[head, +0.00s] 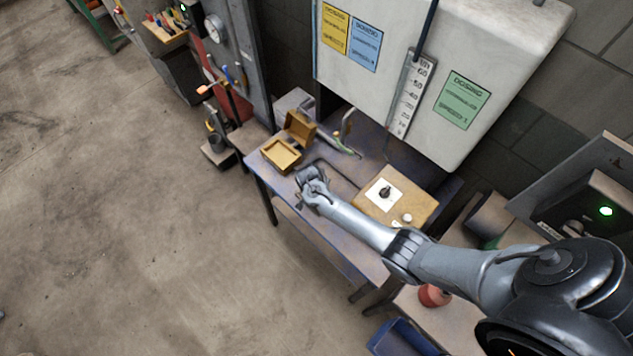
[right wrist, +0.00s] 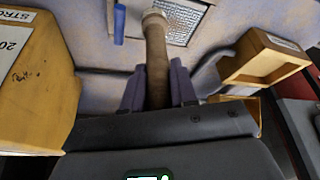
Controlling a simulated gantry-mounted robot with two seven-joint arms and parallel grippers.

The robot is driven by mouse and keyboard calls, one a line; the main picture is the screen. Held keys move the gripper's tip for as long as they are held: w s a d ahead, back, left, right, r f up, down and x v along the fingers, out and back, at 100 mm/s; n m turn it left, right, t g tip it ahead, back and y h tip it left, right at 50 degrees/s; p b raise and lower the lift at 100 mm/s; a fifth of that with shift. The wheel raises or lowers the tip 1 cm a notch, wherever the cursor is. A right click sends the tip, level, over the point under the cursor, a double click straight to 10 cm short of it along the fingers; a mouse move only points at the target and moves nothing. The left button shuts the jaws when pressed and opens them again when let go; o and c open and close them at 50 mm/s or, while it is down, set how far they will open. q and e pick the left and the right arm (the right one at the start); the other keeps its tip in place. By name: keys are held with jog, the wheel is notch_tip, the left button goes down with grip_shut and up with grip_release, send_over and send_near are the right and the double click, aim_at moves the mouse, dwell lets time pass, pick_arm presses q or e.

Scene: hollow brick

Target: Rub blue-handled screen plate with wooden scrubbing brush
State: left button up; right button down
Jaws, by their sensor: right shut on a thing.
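My right gripper (right wrist: 158,88) is shut on the wooden scrubbing brush (right wrist: 157,58), one finger on each side of its brown handle. The brush's pale head end points away from the gripper, toward the top of the right wrist view. The screen plate (right wrist: 182,22) lies on the bench there, a grey mesh in a pale frame. The brush end overlaps its left edge in the picture; I cannot tell whether they touch. The blue handle (right wrist: 119,22) shows left of the brush. In the head view my right gripper (head: 308,184) hides the brush and plate. My left gripper is not in view.
An open wooden box (head: 283,154) stands at the bench's left end; it also shows in the right wrist view (right wrist: 260,62). A wooden block with a dial (head: 410,203) sits at the right. A white cabinet (head: 455,55) hangs over the bench's back.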

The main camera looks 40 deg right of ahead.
jog(key=shift+s, duration=0.4)
notch_tip(320, 180, up, 5)
jog(key=p, duration=0.4)
notch_tip(320, 180, up, 3)
jog(key=p, duration=0.3)
jog(key=shift+r+p, duration=0.15)
jog(key=shift+p, duration=0.25)
